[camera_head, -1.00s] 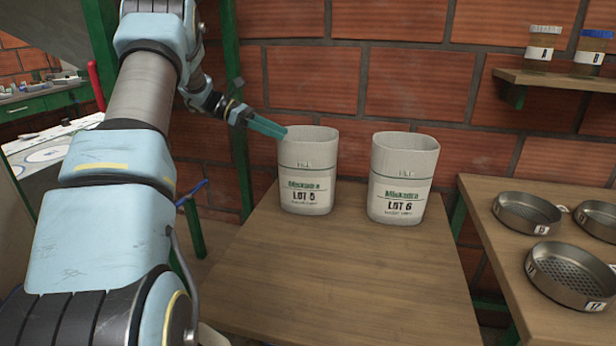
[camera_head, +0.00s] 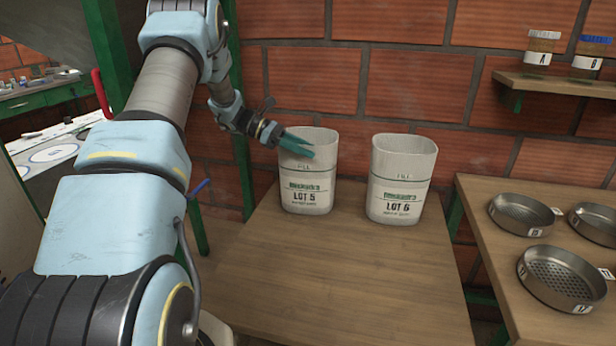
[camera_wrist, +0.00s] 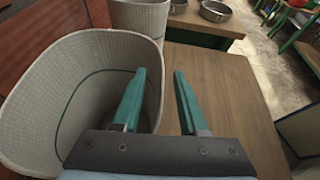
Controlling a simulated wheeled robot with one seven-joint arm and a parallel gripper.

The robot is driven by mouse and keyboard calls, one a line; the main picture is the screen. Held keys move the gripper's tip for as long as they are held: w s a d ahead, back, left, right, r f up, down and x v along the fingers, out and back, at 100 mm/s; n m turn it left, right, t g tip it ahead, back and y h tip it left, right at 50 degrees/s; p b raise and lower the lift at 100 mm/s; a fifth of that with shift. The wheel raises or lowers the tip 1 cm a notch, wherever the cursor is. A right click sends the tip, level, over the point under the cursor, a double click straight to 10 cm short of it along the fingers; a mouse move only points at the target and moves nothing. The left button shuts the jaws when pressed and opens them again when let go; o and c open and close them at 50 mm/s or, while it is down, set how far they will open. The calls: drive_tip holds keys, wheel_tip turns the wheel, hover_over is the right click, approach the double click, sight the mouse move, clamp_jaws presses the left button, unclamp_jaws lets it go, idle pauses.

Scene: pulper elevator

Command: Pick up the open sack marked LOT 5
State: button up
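The open sack marked LOT 5 (camera_head: 307,196) stands upright on the wooden table, a pale woven bag with green and black print. Its wide mouth also shows at the left of the wrist view (camera_wrist: 40,110), and it looks empty as far as I can see in. My gripper (camera_head: 312,150) is at the sack's mouth, reaching in from the left. In the wrist view my gripper (camera_wrist: 160,75) is open with nothing held. One teal finger overlaps the sack's inside and the other is outside over the table, with the rim between them. I cannot tell how deep the fingers reach.
A similar sack marked LOT 6 (camera_head: 398,190) stands a short gap to the right. The wooden table (camera_head: 340,270) is clear in front of both. A side table at right holds several round sieves (camera_head: 562,278). A brick wall (camera_head: 310,85) and a jar shelf (camera_head: 560,80) are behind.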

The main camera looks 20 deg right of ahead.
clamp_jaws()
idle(1.3)
